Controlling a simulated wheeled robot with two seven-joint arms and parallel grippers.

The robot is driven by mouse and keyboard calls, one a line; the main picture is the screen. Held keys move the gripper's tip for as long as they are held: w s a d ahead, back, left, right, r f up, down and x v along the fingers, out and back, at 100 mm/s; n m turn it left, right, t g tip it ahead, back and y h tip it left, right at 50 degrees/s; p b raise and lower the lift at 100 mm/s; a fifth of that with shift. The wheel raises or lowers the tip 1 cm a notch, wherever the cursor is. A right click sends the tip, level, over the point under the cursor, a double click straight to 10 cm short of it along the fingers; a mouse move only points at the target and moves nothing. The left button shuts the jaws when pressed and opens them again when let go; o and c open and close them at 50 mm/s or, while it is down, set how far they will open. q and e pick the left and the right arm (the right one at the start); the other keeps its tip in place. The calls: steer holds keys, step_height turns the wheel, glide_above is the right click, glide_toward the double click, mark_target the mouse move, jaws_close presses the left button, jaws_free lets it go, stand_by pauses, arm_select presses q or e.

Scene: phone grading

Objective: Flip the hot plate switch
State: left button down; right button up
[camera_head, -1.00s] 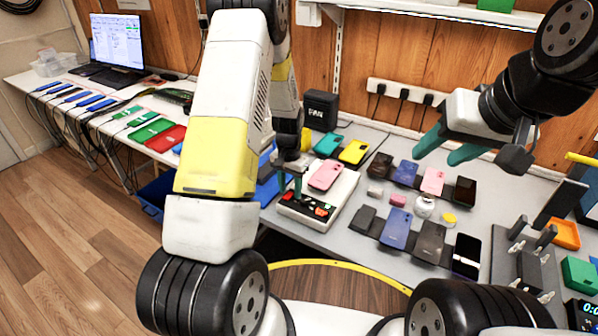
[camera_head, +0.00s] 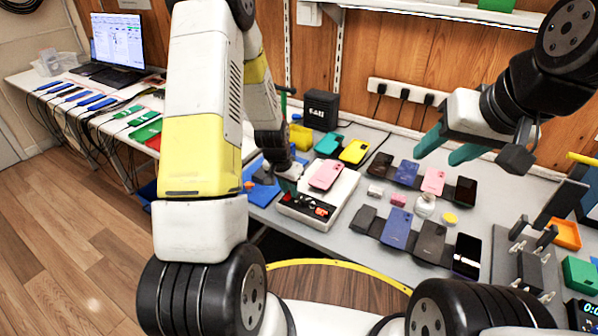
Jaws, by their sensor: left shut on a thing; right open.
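The hot plate (camera_head: 347,191) is a white, flat device on the grey table, with a dark front panel (camera_head: 309,208) that carries small red or orange controls. A pink phone (camera_head: 326,175) lies on its top. My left gripper (camera_head: 287,186) is at the left end of the front panel, its teal fingers low beside the panel and partly hidden by the wrist. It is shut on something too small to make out. My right gripper (camera_head: 447,148) is open and empty above the back right of the table, pointing left.
Several phones, such as a blue one (camera_head: 396,228), lie right of the hot plate, with a small white jar (camera_head: 424,205). Teal (camera_head: 329,144) and yellow (camera_head: 354,151) phones lie behind it. A black box (camera_head: 321,109) labelled FAN stands at the back.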

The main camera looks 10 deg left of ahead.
mark_target(285, 199)
stand_by(0.3)
arm_select(q)
steer(key=c, duration=1.3)
jaws_free()
steer(key=shift+v, duration=3.95)
steer(key=shift+s, duration=0.1)
